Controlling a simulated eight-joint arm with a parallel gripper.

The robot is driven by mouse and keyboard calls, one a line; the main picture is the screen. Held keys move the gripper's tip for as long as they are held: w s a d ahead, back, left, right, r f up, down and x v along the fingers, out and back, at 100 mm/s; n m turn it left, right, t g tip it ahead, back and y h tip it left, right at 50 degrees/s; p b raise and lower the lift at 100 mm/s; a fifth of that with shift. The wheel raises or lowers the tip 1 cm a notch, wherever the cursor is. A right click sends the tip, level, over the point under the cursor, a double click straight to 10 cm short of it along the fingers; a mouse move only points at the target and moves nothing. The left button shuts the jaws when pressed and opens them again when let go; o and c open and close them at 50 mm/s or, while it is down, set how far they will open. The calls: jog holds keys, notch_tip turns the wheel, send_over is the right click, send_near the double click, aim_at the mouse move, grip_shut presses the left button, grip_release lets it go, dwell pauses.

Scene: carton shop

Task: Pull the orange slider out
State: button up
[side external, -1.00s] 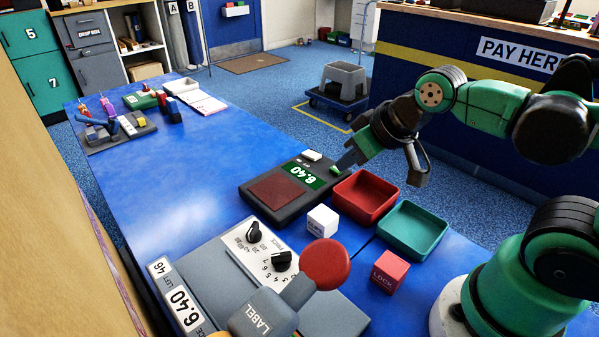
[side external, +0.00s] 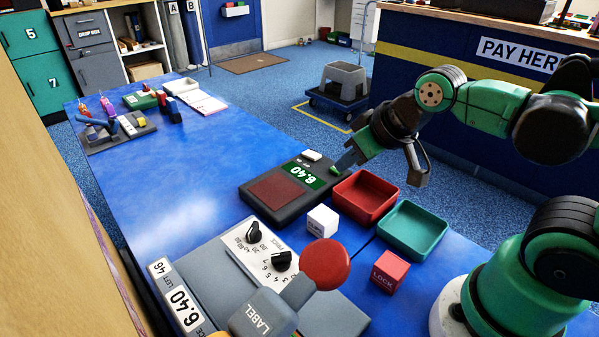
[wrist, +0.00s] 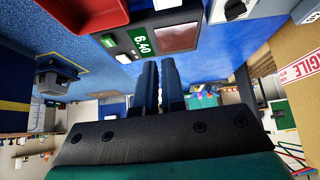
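A grey board (side external: 97,146) with several small coloured parts lies at the far left end of the blue table in the side view. A small orange piece (side external: 84,111) shows at its back left; at this size I cannot tell whether it is the orange slider. My gripper (side external: 347,161) is far from that board, in the air near the price scale's right end. In the wrist view my gripper's two dark fingers (wrist: 160,62) lie side by side, with nothing seen between them.
A dark scale (side external: 318,194) reading 6.40, a red tray (side external: 362,216) and a teal tray (side external: 437,249) stand near my gripper. White (side external: 322,221) and red (side external: 389,271) blocks and a label machine (side external: 340,316) stand nearer the camera. The table's middle is clear.

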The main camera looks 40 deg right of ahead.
jog(key=o, duration=0.3)
jog(key=shift+a, duration=0.25)
jog(key=o, duration=0.3)
jog(key=a+g, duration=0.1)
jog(key=a, duration=0.2)
jog(key=a+g+y, duration=0.1)
jog(key=a, duration=0.3)
jog(key=w+a+f+g, duration=0.1)
jog(key=a, duration=0.2)
jog(key=shift+a+f+g, duration=0.1)
jog(key=shift+a+g, duration=0.15)
jog(key=shift+g, duration=0.15)
jog(key=g+h, duration=0.1)
jog(key=g, duration=0.2)
send_over(248, 309)
notch_tip(248, 309, down, 4)
jog(key=shift+a+f, duration=0.1)
jog(key=shift+f, duration=2.7)
grip_shut()
